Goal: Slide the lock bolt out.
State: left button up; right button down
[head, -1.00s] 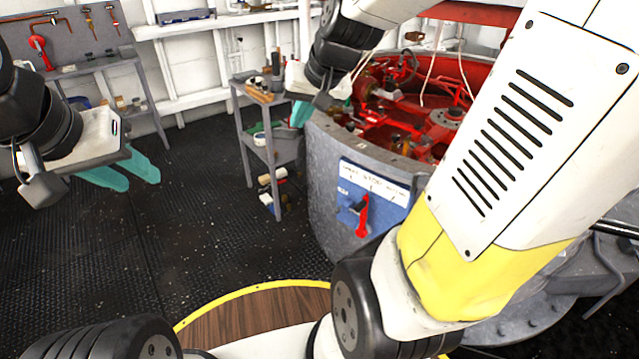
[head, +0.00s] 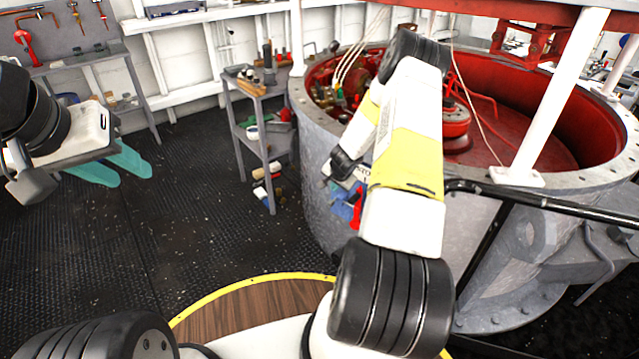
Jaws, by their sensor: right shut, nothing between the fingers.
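My right arm covers much of the panel and part of the handle. The dark wrist of that arm hangs just above the blue part.
The big grey drum (head: 480,240) with a red interior fills the right side. A black rail (head: 540,201) runs along its front. A grey shelf cart (head: 258,150) with tools stands left of the drum. The dark floor (head: 200,220) between is clear.

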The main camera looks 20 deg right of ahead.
jog(key=f, duration=0.2)
jog(key=shift+s+d+f+m, duration=0.3)
jog(key=shift+s+d+f, duration=0.05)
jog(key=shift+d+f, duration=0.05)
jog(key=x, duration=1)
jog(key=shift+s+d, duration=0.1)
jog(key=shift+s, duration=0.05)
